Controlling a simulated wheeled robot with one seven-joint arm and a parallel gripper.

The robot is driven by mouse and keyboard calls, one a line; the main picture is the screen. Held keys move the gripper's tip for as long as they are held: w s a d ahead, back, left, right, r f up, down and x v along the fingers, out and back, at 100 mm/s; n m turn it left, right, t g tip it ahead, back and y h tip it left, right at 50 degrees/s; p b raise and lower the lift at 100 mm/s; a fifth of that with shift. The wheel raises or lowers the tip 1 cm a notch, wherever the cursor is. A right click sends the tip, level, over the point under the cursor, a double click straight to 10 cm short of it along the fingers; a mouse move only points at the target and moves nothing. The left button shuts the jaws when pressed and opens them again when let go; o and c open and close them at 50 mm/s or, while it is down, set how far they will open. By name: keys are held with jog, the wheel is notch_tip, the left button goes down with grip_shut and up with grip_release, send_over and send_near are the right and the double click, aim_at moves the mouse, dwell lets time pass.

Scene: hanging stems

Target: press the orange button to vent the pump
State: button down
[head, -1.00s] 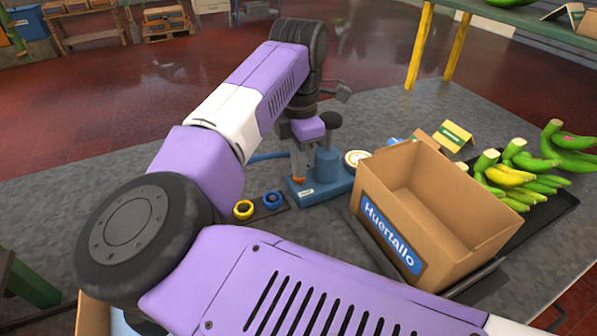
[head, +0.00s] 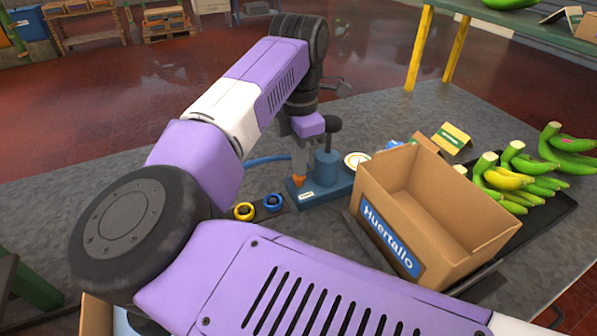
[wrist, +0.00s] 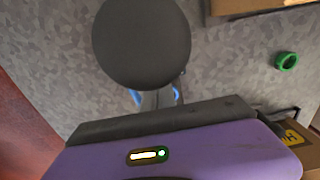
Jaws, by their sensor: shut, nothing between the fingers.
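The blue pump (head: 325,170) stands on the grey table and carries an upright dark lever with a round knob (head: 333,122). In the wrist view the dark knob (wrist: 148,42) fills the upper middle, close to the purple gripper body, and hides most of the pump. The button is hidden in that view.
A yellow ring (head: 244,212) and a blue ring (head: 273,202) sit left of the pump. A cardboard box (head: 440,205) stands close on its right, with green and yellow bananas (head: 515,180) beyond. A green ring (wrist: 287,61) shows in the wrist view.

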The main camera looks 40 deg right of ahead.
notch_tip(320, 180, up, 6)
jog(key=p, duration=0.3)
jog(key=shift+r, duration=0.25)
dwell(0.6)
